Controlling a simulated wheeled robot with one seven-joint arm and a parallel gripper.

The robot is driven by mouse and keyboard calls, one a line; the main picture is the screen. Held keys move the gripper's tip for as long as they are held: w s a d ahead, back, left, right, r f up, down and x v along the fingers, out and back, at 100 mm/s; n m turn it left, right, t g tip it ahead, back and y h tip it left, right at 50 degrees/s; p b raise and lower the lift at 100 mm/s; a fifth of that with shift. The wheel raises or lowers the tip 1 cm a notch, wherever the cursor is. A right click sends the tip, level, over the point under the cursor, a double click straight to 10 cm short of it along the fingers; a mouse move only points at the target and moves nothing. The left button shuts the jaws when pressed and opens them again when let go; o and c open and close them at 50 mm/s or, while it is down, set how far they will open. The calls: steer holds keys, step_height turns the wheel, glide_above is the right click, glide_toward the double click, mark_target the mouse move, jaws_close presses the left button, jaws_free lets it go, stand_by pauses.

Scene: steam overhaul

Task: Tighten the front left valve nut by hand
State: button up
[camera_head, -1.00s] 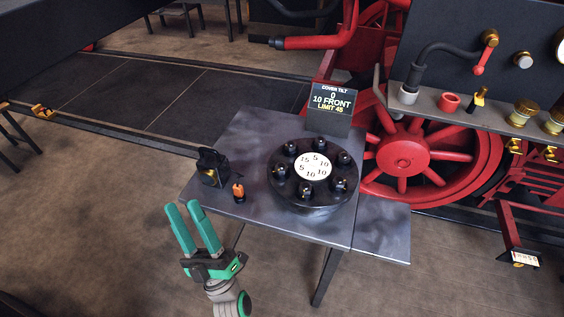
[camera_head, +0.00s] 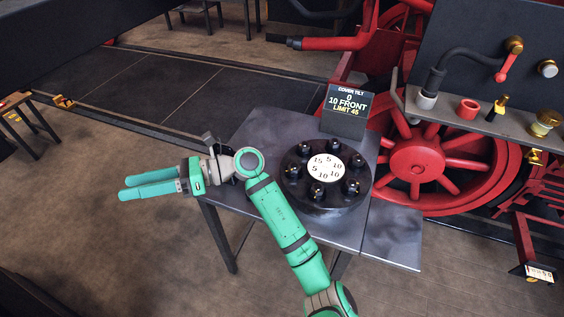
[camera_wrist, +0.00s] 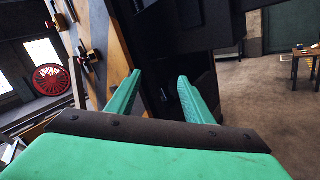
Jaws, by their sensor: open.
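A round black valve cover (camera_head: 326,202) sits on the grey table (camera_head: 260,122). Several dark nuts stand in a ring around its white numbered disc (camera_head: 322,167). One front nut, at the left of the near side, is the front left valve nut (camera_head: 317,190), though which nut the task names is not certain. My gripper (camera_head: 122,188) is open and empty, off the table's left side and well away from the cover, with its fingers pointing left. In the wrist view my two green fingers (camera_wrist: 160,95) are apart with nothing between them.
A sign (camera_head: 347,111) reading "COVER TILT 0, 10 FRONT, LIMIT 45" stands behind the cover. My arm crosses the table's front left and hides part of it. A red wheel (camera_head: 418,160) and a shelf with fittings (camera_head: 480,120) stand to the right.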

steer(key=w+d+f+n+t+h, duration=0.2)
steer(key=w+d+f+h, duration=0.2)
steer(key=w+f+h, duration=0.1)
steer(key=r+m+t+h, duration=0.1)
steer(key=t+h, duration=0.4)
steer(key=h, duration=0.7)
glide_above(295, 165)
step_height(295, 165, down, 10)
steer(key=shift+r, duration=0.15)
steer(key=c, duration=1)
